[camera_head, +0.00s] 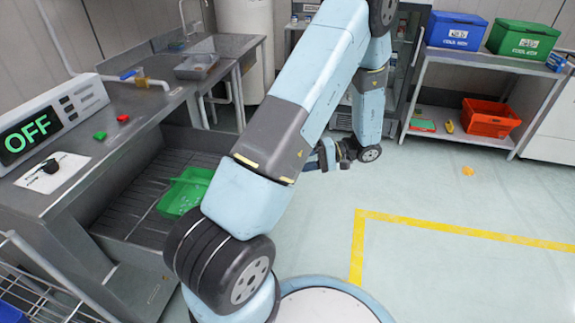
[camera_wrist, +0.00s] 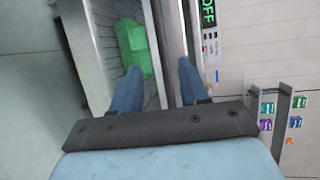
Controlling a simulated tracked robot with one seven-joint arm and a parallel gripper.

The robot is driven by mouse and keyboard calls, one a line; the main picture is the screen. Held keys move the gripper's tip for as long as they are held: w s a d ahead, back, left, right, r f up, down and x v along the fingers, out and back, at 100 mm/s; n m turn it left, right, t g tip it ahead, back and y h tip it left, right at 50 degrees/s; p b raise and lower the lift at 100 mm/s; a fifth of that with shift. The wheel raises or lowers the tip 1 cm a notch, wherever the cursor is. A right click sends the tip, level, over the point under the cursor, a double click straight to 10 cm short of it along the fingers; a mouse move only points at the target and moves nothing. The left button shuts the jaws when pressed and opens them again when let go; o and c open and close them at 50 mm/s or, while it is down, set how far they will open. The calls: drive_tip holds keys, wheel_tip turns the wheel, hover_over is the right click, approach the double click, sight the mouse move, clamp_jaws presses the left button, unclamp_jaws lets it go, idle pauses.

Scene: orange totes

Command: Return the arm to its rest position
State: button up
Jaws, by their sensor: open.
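My arm rises through the middle of the head view and folds back down, with my gripper (camera_head: 322,157) beyond it above the floor, partly hidden by my arm. In the wrist view my gripper (camera_wrist: 155,85) shows two blue fingers, spread apart with nothing between them. Beyond the fingers, a green container (camera_wrist: 131,45) lies in the grey sunken tray of the bench. The same green container (camera_head: 184,190) shows in the head view, partly hidden behind my arm.
A metal bench (camera_head: 140,112) with a panel reading OFF (camera_head: 27,136) stands at the left. A shelf (camera_head: 470,58) at the back right holds a blue tote (camera_head: 455,31), a green tote (camera_head: 523,38) and an orange tote (camera_head: 489,118).

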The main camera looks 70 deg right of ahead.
drive_tip(key=shift+s+d, duration=0.2)
drive_tip(key=shift+s, duration=0.2)
idle(0.3)
drive_tip(key=w+a+r+n+g+h, duration=0.1)
drive_tip(key=w+a+r+n+g, duration=0.2)
drive_tip(key=w+a+r+g, duration=0.55)
drive_tip(key=w+a+r+n+g+h, duration=0.1)
drive_tip(key=w+a+r+n+g, duration=0.3)
drive_tip(key=w+a+r, duration=0.8)
drive_tip(key=a+r+n+t+h, duration=0.2)
drive_tip(key=a+r, duration=0.3)
drive_tip(key=a, duration=0.6)
drive_tip(key=a+r+n+t+h, duration=0.2)
drive_tip(key=a+r, duration=0.4)
drive_tip(key=a, duration=0.5)
drive_tip(key=shift+w+a+n+t+h, duration=0.2)
drive_tip(key=shift+w+n+t+h, duration=0.35)
drive_tip(key=shift+h, duration=0.85)
drive_tip(key=shift+s, duration=0.25)
